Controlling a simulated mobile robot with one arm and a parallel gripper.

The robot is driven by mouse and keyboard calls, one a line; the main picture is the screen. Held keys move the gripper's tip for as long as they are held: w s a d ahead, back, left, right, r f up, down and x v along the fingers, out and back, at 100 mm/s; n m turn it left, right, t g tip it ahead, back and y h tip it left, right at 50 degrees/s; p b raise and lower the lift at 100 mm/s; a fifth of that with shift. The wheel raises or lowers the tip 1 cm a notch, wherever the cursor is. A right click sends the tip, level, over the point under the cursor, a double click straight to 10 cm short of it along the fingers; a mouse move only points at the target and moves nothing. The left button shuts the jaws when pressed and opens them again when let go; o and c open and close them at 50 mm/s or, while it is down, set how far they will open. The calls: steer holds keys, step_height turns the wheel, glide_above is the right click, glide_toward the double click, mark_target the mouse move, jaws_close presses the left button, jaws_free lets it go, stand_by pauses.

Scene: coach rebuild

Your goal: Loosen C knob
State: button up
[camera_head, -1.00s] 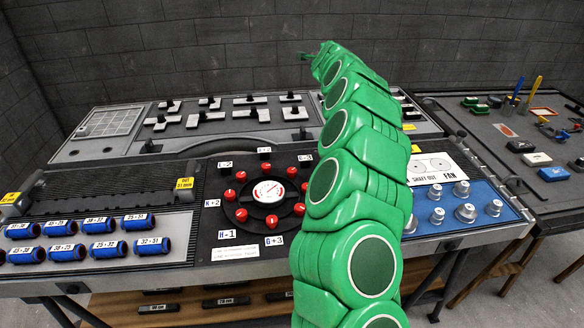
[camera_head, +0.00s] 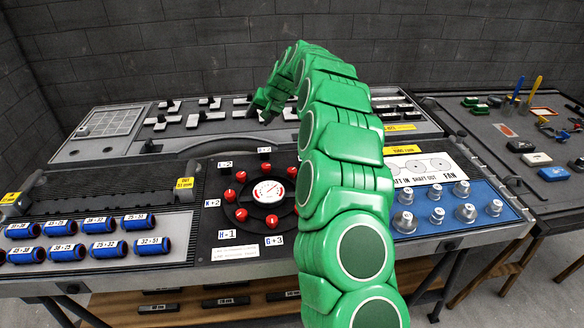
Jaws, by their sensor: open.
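Several red knobs (camera_head: 241,215) ring a round white gauge (camera_head: 268,191) on a black panel in the middle of the bench. Small white labels stand around the ring, such as K+2 (camera_head: 212,203), H-1 (camera_head: 229,234) and G+3 (camera_head: 275,240). I cannot make out a label reading C, and my green arm covers the right side of the ring. My gripper (camera_head: 262,108) is open, beyond and above the knob panel, in front of the rear row of metal parts. It appears apart from the knobs, and its fingers are small and dark.
Blue labelled cylinders (camera_head: 109,240) lie in rows at the left. Metal knobs (camera_head: 437,215) stand on a blue panel at the right. A curved handle (camera_head: 205,142) rises behind the knob panel. A side table (camera_head: 497,160) with tools stands at far right.

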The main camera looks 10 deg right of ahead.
steer(key=s+d+f+g+h, duration=0.3)
steer(key=s+d+f, duration=0.1)
steer(key=s+f, duration=0.1)
steer(key=g+h, duration=0.2)
glide_above(292, 170)
step_height(292, 170, down, 3)
steer(key=shift+r, duration=0.1)
steer(key=shift+f, duration=3.85)
